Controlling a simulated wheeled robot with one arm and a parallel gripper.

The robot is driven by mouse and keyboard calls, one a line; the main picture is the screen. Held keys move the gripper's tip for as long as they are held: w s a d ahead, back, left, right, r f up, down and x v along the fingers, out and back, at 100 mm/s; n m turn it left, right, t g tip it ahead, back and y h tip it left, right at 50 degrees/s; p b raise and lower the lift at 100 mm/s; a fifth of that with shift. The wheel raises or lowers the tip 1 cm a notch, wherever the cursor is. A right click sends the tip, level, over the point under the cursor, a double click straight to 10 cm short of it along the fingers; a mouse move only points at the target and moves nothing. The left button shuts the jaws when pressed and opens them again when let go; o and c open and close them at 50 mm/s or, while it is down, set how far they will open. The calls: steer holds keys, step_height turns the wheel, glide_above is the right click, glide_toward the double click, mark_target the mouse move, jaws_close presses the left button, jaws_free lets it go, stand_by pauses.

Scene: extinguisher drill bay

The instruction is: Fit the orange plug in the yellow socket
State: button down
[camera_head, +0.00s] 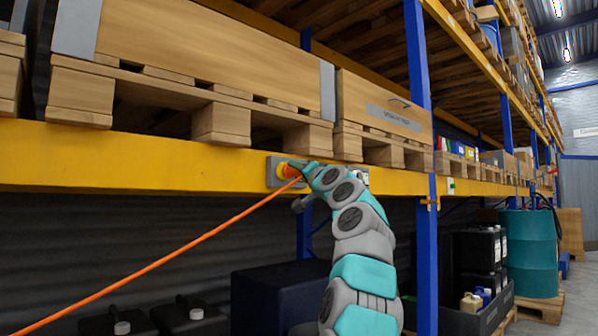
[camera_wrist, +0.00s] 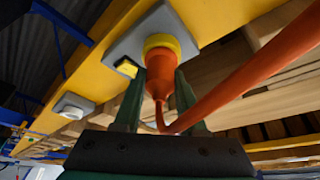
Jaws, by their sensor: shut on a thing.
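The orange plug (camera_head: 291,171) is at the yellow socket (camera_head: 281,170) on a grey plate fixed to the yellow shelf beam. In the wrist view the plug (camera_wrist: 159,78) points at the socket's yellow ring (camera_wrist: 161,43), and its front end meets or enters the ring; how deep it sits I cannot tell. My gripper (camera_wrist: 159,85) is shut on the plug, one dark green finger on each side. In the head view my gripper (camera_head: 300,168) partly covers the plug. An orange cable (camera_head: 160,262) runs from the plug down to the lower left.
The yellow beam (camera_head: 130,160) carries wooden pallets and crates (camera_head: 200,50) just above. A blue upright (camera_head: 425,250) stands right of my arm. Black cases (camera_head: 190,315) and a dark box (camera_head: 275,295) lie below. A teal drum (camera_head: 533,252) stands farther right.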

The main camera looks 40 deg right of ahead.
steer(key=shift+w, duration=0.15)
stand_by(0.6)
steer(key=shift+c, duration=2)
jaws_free()
steer(key=b+v, duration=0.6)
steer(key=v, duration=0.3)
steer(key=shift+b, duration=0.3)
